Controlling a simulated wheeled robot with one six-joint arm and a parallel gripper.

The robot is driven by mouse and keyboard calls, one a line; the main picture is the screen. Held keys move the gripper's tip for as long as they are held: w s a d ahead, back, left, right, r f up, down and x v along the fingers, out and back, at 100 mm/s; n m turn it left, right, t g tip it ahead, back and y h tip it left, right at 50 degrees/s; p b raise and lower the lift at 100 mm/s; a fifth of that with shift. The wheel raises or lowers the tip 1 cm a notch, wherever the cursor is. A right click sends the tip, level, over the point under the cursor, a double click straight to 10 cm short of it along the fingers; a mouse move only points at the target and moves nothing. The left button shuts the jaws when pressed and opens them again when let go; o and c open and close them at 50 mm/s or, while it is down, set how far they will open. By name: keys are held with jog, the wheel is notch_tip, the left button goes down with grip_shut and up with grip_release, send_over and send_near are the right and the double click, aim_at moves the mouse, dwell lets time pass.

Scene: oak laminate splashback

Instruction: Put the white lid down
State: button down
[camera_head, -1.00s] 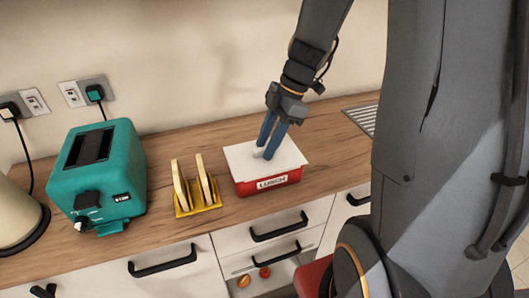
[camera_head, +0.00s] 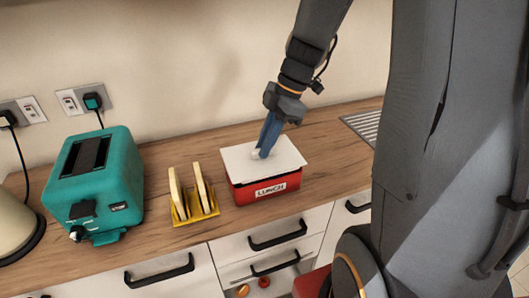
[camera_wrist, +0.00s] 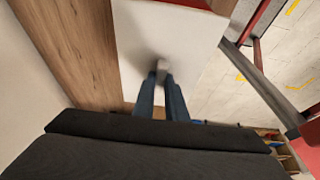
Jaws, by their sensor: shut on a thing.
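The white lid (camera_head: 286,153) is a flat white plate with a small knob at its middle. It is over the top of the red lunch box (camera_head: 238,192), whose front carries a "LUNCH" label. The lid looks slightly raised and a little turned against the box, but I cannot tell whether it touches the rim. My gripper (camera_head: 262,152) comes down from above, shut on the lid's knob. In the wrist view, the fingers (camera_wrist: 161,72) are closed on the knob, with the lid (camera_wrist: 200,40) spread below and a red box edge (camera_wrist: 192,3) beyond it.
A yellow rack (camera_head: 200,211) with toast slices stands left of the box. A teal toaster (camera_head: 118,200) is farther left. Bare wooden counter (camera_head: 340,152) lies right of the box, towards a metal drainer (camera_head: 362,122). Drawers are below the front edge.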

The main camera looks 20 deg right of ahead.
notch_tip(320, 180, up, 7)
jog(key=shift+b, duration=0.55)
jog(key=shift+r, duration=0.25)
jog(key=shift+w+d, duration=0.1)
jog(key=shift+d, duration=0.2)
jog(key=d+f+m+t+h+p, duration=0.1)
jog(key=d+f+m+t+p, duration=0.15)
jog(key=d+m, duration=0.7)
jog(key=d+f+m+t+h+p, duration=0.15)
jog(key=d+f+m, duration=0.25)
jog(key=d, duration=1.1)
jog(key=f, duration=0.5)
jog(key=shift+d+f, duration=0.1)
jog(key=shift+d, duration=0.1)
jog(key=shift+f, duration=2.35)
jog(key=shift+f, duration=0.2)
